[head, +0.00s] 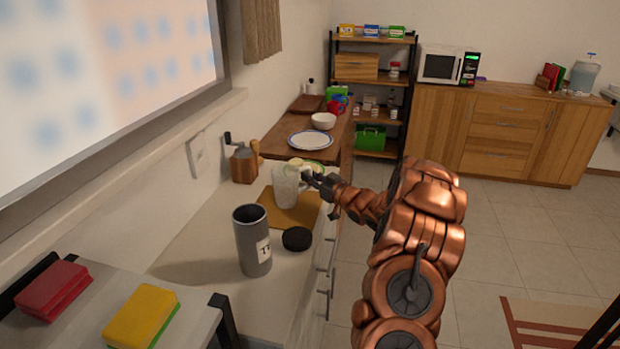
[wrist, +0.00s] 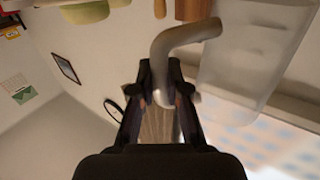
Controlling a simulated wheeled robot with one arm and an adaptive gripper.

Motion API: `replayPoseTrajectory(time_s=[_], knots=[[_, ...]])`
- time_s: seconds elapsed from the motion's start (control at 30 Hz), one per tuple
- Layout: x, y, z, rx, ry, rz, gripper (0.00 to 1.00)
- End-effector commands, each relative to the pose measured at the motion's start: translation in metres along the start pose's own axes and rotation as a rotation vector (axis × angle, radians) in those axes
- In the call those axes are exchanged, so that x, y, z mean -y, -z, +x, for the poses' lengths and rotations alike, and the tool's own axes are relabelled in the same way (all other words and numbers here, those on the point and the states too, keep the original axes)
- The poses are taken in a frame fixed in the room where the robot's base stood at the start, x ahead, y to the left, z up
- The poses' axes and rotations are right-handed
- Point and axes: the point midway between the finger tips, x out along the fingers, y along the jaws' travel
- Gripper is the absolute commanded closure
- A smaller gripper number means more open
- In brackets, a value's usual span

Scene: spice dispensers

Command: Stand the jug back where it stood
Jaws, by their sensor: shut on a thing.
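The jug (head: 285,188) is a pale, see-through vessel at the middle of the head view, over the wooden board (head: 305,212) on the counter. It looks upright; I cannot tell whether its base touches the board. My gripper (head: 312,178) reaches in from the right and is shut on the jug's handle. In the wrist view my gripper (wrist: 162,97) has its fingers around the end of the grey bent handle (wrist: 190,35), and part of the jug's body (wrist: 245,60) shows at the right.
A grey canister (head: 252,240) and a black lid (head: 297,239) stand in front of the jug. A wooden grinder (head: 243,165) is behind left, and a plate (head: 310,141) and bowl (head: 323,121) are behind. Bare counter (head: 195,245) lies to the left.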

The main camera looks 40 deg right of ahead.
Motion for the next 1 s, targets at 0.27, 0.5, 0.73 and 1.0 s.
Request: replayPoseTrajectory(time_s=[0.27, 0.5, 0.73, 1.0], knots=[[0.0000, -0.0075, 0.0000, -0.002, 0.000, -0.002, 1.00], [-0.0005, -0.0114, -0.0002, -0.002, -0.001, -0.002, 1.00], [-0.0003, -0.0106, -0.0002, -0.001, -0.001, -0.002, 0.62], [-0.0003, -0.0103, -0.0002, -0.001, -0.001, -0.003, 0.60]])
